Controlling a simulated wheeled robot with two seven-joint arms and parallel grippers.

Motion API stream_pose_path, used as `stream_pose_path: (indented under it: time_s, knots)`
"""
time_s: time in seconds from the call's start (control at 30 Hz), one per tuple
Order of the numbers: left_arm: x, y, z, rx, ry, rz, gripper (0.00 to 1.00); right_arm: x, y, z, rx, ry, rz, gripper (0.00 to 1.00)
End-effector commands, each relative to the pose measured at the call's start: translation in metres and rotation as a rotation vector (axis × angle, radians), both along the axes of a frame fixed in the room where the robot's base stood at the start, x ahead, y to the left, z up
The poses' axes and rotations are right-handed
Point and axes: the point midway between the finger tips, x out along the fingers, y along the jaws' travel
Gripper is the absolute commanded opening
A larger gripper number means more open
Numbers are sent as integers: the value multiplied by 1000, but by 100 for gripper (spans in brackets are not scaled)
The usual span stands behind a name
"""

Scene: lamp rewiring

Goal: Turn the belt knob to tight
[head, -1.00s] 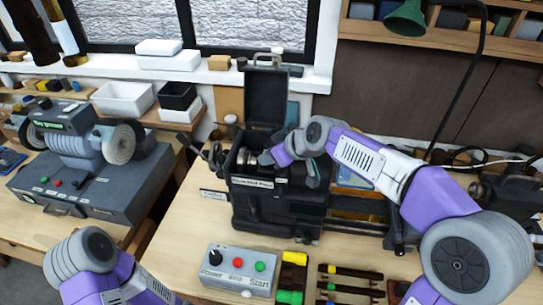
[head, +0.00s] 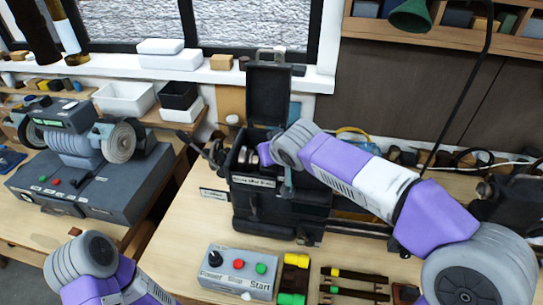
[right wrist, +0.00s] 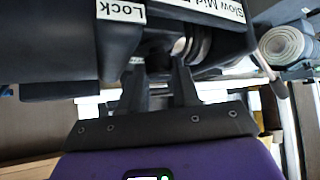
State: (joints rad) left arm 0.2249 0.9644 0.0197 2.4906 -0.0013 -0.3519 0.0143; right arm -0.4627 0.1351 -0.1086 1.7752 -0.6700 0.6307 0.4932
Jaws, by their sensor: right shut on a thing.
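The dark lathe headstock (head: 275,205) stands on the bench with its lid (head: 268,95) raised, and stepped pulleys (head: 243,155) show inside. My right arm reaches in from the right, and its hand is at the headstock's open top. In the right wrist view my right gripper (right wrist: 159,75) has its two fingers close together on a small dark piece between the tips, apparently the belt knob. The knob's shape and pointing are mostly hidden. A LOCK label (right wrist: 121,11) is close by, with a speed label (right wrist: 215,8) to its right. My left gripper is out of view.
A control box (head: 238,270) with a black knob and coloured buttons sits in front of the lathe. Yellow- and green-ended tools (head: 345,285) lie to its right. A grey grinder (head: 85,165) stands on the left bench. A green lamp (head: 410,17) hangs at top right.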

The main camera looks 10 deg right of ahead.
Motion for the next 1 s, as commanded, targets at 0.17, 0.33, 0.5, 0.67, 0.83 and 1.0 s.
stream_pose_path:
  time_s: [0.17,0.33,0.5,0.67,0.83,1.0]
  knots:
    - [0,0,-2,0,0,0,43,0,0,-2,1,5,-14,0]
    - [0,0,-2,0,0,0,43,-1,0,-1,1,6,-16,0]
    - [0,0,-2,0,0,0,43,-1,0,-2,0,7,-15,0]
    - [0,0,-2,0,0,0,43,0,0,-1,0,6,-15,55]
    - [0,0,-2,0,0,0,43,0,-2,-1,-1,5,-18,56]
    - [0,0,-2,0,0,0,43,0,-3,-1,-2,4,-20,56]
